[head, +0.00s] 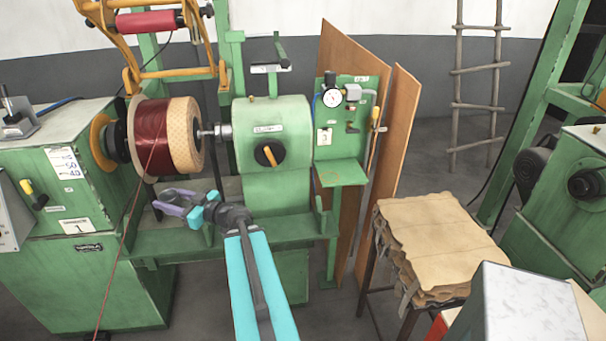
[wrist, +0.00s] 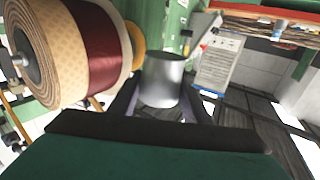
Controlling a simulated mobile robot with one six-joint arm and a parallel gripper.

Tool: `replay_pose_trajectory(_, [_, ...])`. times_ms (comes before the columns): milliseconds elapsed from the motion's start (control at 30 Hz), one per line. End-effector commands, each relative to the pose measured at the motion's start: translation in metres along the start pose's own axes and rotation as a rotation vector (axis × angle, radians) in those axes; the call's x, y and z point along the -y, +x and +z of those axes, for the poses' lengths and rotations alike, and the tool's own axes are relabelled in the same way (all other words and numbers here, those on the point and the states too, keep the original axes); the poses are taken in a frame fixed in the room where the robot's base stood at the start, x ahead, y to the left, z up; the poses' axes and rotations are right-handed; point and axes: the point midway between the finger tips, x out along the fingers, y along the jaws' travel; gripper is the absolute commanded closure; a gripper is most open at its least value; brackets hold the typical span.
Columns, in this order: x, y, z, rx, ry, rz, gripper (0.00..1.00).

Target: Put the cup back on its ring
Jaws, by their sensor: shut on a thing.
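A grey metal cup (wrist: 162,82) sits between the fingers of my gripper (wrist: 160,104) in the wrist view, and the gripper is shut on it. In the head view my gripper (head: 165,201) reaches left, below the red coil and in front of the green machine bed; I cannot make out the cup there. A faint orange outline, perhaps the ring (head: 330,178), shows on the small green shelf (head: 352,174) under the gauge panel, to the right of my gripper. The shelf looks empty.
The wire coil (head: 150,138) is close above my gripper, with a red wire running down from it. The green tailstock (head: 272,135) stands between the coil and the shelf. Brown boards (head: 400,140) lean behind the shelf, and a stool with sacking (head: 435,240) stands to the right.

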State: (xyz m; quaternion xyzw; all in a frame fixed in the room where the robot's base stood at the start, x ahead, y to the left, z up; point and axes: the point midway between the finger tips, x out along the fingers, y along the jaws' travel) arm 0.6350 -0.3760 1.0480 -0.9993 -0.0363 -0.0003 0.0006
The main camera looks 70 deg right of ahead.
Motion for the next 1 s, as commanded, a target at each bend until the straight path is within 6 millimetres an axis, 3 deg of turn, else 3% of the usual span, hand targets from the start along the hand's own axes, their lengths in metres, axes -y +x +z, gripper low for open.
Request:
replay_pose_trajectory(200, [-0.081, -0.052, -0.012, 0.0, 0.001, 0.245, 0.82])
replay_pose_trajectory(500, [-0.176, -0.138, -0.013, -0.003, 0.001, 0.552, 0.82])
replay_pose_trajectory(800, [-0.246, -0.243, -0.004, -0.005, 0.001, 0.853, 0.82])
replay_pose_trajectory(1000, [-0.273, -0.31, 0.005, -0.004, 0.001, 1.017, 0.82])
